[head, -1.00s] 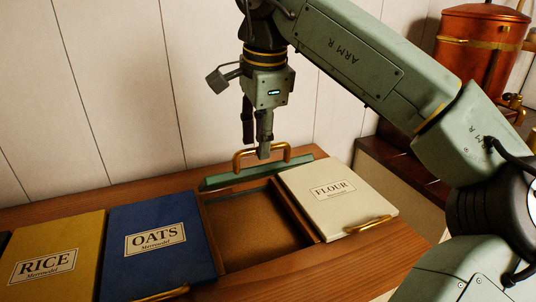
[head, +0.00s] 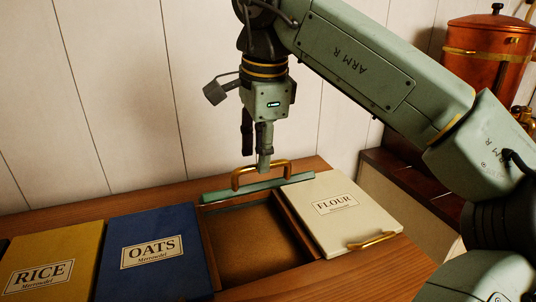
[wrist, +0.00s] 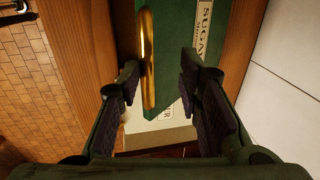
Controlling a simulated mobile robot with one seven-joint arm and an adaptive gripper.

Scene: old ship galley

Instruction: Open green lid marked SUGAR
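The green SUGAR lid (head: 222,193) stands raised at the back of its compartment, seen nearly edge-on in the head view. Its label faces away there; the lid and its SUGAR label show in the wrist view (wrist: 182,45). The brass handle (head: 240,174) is on its upper edge and shows in the wrist view (wrist: 148,60). The compartment (head: 255,245) below is uncovered, with a brown bottom. My gripper (head: 256,162) points down at the handle. In the wrist view its fingers (wrist: 158,80) are apart, with the handle between or just beyond them; contact cannot be told.
The blue OATS lid (head: 155,230) and yellow RICE lid (head: 45,245) lie shut to the left. The cream FLOUR lid (head: 345,225) lies shut to the right. A plank wall (head: 120,90) rises close behind. A copper vessel (head: 485,65) stands at far right.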

